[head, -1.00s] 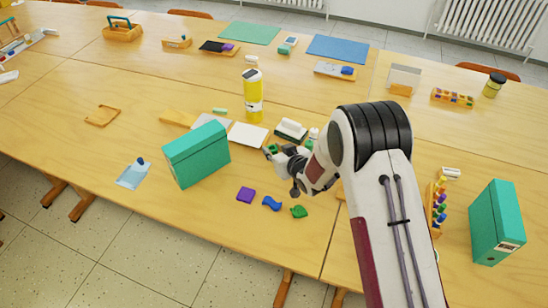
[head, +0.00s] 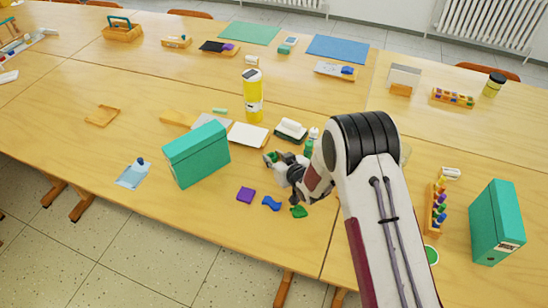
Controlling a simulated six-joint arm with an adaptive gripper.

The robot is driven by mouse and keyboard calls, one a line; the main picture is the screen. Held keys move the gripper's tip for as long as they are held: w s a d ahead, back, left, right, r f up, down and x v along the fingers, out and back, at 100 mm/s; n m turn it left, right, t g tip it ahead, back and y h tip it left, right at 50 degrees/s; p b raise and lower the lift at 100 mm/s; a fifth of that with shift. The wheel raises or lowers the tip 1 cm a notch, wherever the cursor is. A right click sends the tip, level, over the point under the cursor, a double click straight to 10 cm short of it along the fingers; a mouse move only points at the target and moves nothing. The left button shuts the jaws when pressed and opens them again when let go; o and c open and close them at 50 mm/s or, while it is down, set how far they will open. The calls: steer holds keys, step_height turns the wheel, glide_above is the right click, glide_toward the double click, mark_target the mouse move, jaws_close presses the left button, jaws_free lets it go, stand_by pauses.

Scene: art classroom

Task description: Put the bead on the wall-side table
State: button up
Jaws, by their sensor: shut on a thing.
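My gripper (head: 276,160) is above the near table, right of the teal box file and in front of the white eraser-like block. It is small in the head view and partly hidden by my own wrist. It is shut on a small green thing (head: 272,156), which looks like the bead; its shape is mostly hidden by the fingers. The wall-side table (head: 285,78) is the far row, towards the radiators, with bare wood between the things on it.
A teal box file (head: 197,155) and a yellow bottle (head: 253,97) stand near my gripper. Purple (head: 245,195), blue (head: 271,203) and green (head: 298,211) pieces lie near the front edge. Blue (head: 337,48) and green (head: 250,33) mats lie on the far table.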

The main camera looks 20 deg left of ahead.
steer(key=shift+f, duration=0.15)
steer(key=o, duration=0.7)
steer(key=shift+o, duration=0.2)
steer(key=shift+r, duration=0.2)
steer(key=shift+v, duration=6)
